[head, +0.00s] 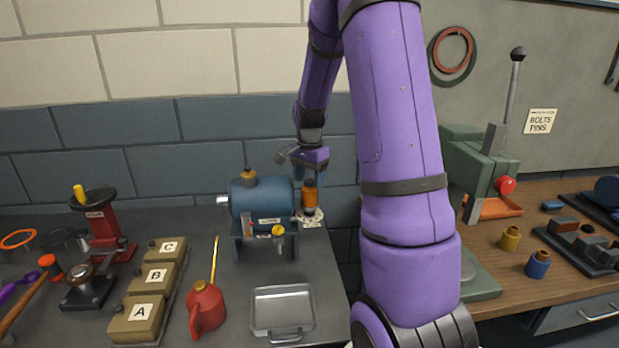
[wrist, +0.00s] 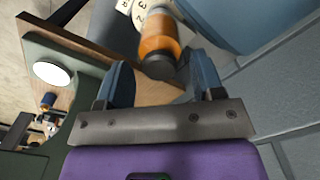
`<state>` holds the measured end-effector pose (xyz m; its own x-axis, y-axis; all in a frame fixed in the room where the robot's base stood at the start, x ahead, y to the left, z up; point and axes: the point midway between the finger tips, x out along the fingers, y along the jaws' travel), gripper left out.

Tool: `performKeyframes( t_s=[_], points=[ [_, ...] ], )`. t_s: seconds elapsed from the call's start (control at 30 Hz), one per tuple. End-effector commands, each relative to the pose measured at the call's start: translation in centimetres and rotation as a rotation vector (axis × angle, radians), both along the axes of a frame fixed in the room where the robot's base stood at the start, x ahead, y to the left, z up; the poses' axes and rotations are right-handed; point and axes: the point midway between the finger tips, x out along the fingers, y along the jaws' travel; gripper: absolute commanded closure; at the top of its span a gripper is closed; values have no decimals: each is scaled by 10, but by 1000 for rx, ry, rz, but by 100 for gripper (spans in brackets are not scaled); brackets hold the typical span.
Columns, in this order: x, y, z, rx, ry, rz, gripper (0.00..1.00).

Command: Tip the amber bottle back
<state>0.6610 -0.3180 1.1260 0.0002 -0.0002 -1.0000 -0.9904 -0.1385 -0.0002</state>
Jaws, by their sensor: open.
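The amber bottle (head: 310,194) stands at the right end of the blue motor-like casing (head: 262,202), above a pale numbered dial plate (head: 312,217). It has a dark cap. In the wrist view the bottle (wrist: 158,38) shows orange with its dark cap toward me, in front of a pale dial with numbers (wrist: 133,12). My gripper (head: 308,160) is at the top of the bottle in the head view. In the wrist view my gripper (wrist: 160,80) is open, its two blue-grey fingers apart with the bottle's cap end between or just beyond them. I cannot tell whether they touch it.
A silver tray (head: 283,310) and a red oil can (head: 206,306) stand in front of the casing. Boxes marked A, B and C (head: 148,278) are at left. The tiled wall (head: 215,140) is close behind. A green press (head: 480,170) stands on the wooden bench at right.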

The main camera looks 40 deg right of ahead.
Motion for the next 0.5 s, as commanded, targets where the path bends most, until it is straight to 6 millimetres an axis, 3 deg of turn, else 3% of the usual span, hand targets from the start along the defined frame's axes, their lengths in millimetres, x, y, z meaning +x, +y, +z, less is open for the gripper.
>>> performKeyframes(
  t_s=[0.07, 0.33, 0.5],
  points=[
    [0, 0, 0, 0, 0, 0, 39],
    [0, 0, 0, 0, 0, 0, 100],
    [1, 0, 1, 3, 3, 0, 100]
  ],
)
